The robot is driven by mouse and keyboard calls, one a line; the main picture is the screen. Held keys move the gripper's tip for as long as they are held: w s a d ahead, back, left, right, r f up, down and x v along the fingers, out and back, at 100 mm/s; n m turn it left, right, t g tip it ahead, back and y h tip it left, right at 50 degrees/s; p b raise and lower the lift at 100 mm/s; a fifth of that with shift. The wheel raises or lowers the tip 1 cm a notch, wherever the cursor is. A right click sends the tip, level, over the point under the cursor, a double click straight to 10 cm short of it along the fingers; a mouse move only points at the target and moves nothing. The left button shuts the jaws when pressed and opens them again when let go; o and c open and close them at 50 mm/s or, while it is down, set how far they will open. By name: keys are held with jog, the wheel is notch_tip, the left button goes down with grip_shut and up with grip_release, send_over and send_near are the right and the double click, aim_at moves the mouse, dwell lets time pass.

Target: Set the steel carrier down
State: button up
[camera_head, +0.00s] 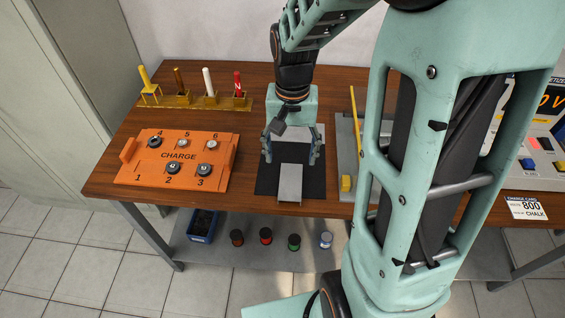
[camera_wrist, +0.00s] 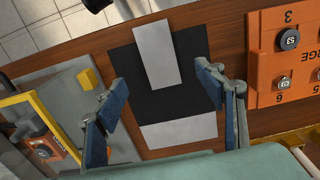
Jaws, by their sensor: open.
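A flat grey plate, which looks like the steel carrier (camera_head: 290,183), lies over the front part of a black mat (camera_head: 264,183) on the wooden table. In the wrist view the plate (camera_wrist: 157,52) reaches the mat's front edge, and its inner end lies between my fingertips in the picture. My gripper (camera_head: 291,159) points down above the mat with its fingers wide apart, one to each side, and it holds nothing. A second pale grey rectangle (camera_wrist: 180,133) lies at the back of the mat (camera_wrist: 195,62). I cannot tell how high the fingertips are.
An orange charge board (camera_head: 150,172) with round weights is left of the mat. A rack (camera_head: 180,102) with coloured sticks stands behind it. To the right is a grey plate with a yellow block (camera_head: 346,183) and a yellow bar (camera_head: 356,118). Several jars stand on the lower shelf.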

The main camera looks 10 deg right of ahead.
aim_at(291, 181)
notch_tip(291, 181, down, 10)
jog(key=shift+d+b, duration=0.15)
jog(key=shift+b, duration=0.25)
jog(key=shift+c, duration=0.2)
jog(key=c, duration=1.4)
jog(key=shift+r, duration=0.1)
jog(key=shift+c, duration=0.2)
